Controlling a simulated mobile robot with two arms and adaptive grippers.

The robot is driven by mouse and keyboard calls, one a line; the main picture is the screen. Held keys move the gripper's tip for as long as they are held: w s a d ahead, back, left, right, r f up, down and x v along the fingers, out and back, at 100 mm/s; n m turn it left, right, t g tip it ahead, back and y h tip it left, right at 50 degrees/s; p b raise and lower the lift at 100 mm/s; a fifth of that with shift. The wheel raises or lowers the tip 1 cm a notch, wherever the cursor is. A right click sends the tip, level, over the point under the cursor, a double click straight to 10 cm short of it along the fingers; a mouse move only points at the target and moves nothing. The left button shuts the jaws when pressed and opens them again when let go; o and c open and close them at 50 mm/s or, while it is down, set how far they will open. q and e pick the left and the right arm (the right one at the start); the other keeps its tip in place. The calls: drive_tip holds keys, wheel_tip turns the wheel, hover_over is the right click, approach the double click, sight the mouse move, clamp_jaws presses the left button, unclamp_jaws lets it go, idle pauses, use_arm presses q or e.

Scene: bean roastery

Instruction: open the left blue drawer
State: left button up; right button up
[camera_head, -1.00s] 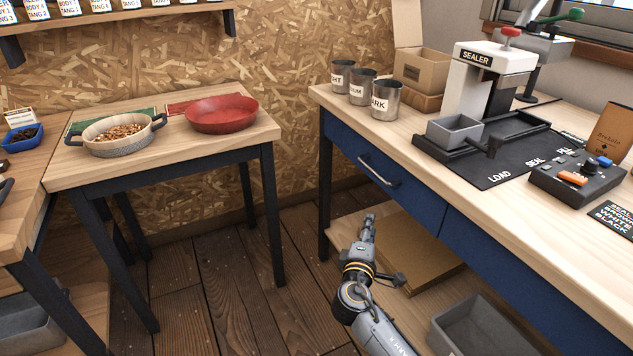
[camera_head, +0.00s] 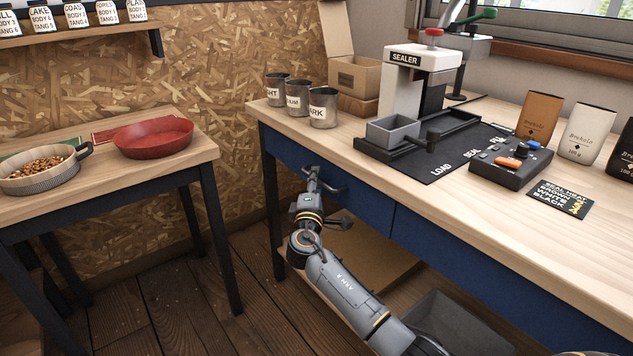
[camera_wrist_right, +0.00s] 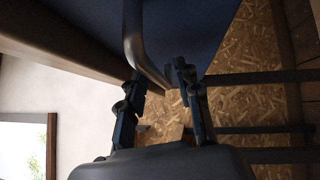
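The left blue drawer (camera_head: 372,208) is under the front edge of the sealer table, and its front looks flush with the frame. Its grey bar handle (camera_head: 334,187) is partly hidden by my right gripper (camera_head: 312,176), which is at the handle's left part. In the right wrist view the handle (camera_wrist_right: 137,45) runs down toward the space between the two fingers of my right gripper (camera_wrist_right: 160,95). The fingers stand apart with a gap between them. I cannot tell whether they touch the handle. My left gripper is not in view.
The wooden table (camera_head: 420,195) carries labelled metal cups (camera_head: 298,97), a sealer (camera_head: 412,80) and a control box (camera_head: 510,163). A grey bin (camera_head: 455,325) stands low under it. A side table with a red pan (camera_head: 153,138) is at left. Floor between them is free.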

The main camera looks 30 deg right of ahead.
drive_tip(key=shift+w+d+r, duration=0.1)
drive_tip(key=shift+w+d, duration=0.3)
drive_tip(key=shift+w, duration=0.05)
clamp_jaws()
drive_tip(key=shift+a, duration=0.15)
